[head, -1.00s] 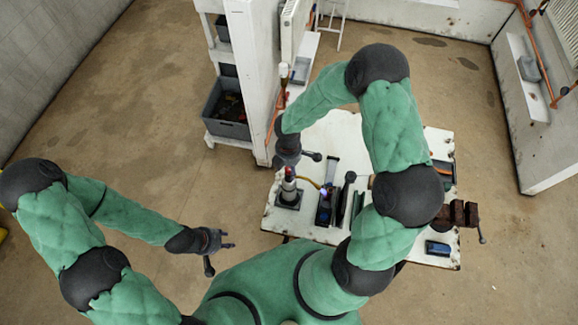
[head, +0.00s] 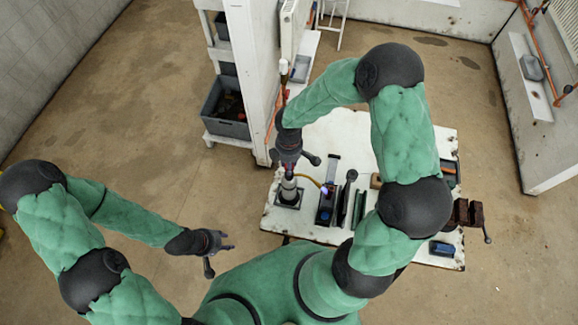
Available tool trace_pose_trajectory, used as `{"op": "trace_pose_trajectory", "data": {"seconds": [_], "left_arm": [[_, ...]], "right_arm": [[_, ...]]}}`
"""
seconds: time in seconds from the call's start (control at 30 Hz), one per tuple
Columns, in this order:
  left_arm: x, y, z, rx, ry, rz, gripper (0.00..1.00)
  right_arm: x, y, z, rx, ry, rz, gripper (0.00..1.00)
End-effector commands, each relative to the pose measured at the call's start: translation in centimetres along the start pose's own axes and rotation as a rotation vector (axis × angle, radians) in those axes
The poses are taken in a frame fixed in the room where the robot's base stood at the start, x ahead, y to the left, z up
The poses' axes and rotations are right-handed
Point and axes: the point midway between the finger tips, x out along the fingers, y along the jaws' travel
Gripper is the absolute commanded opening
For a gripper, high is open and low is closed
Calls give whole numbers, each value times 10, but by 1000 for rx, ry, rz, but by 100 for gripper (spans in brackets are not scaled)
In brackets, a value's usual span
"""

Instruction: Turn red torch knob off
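The torch (head: 289,190) stands upright on a dark square base near the left edge of the white worktable (head: 267,221). Its red knob is hidden now. My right gripper (head: 289,168) points down directly over the torch's top; its fingers are too small and covered to tell if they are open, shut or touching the knob. A yellow hose runs from the torch to a dark block, where a small blue-violet glow (head: 324,190) shows. My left gripper (head: 230,240) is empty, fingers apart, over the floor left of the table.
A dark upright tool (head: 350,176) stands right of the glow. A brown vise (head: 468,214) and a blue item (head: 440,249) are at the table's right side. A white shelf unit with a grey bin (head: 226,128) stands behind left. Floor at left is clear.

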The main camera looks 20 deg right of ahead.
Motion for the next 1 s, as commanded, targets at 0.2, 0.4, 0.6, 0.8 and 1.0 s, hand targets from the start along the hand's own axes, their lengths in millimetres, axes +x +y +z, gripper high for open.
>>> {"op": "trace_pose_trajectory", "data": {"seconds": [0.2,0.4,0.6,0.8,1.0], "left_arm": [[25,-9,-1,0,0,0,40],[42,-15,-2,0,0,0,40],[56,-20,-2,0,0,0,40],[65,-23,-2,0,0,0,40],[70,-25,-3,0,0,0,40]], "right_arm": [[4,0,0,205,10,2,0],[4,0,0,389,18,1,0],[3,0,0,545,24,0,0],[2,-1,1,659,29,-1,0],[1,-1,1,723,31,-1,0]]}}
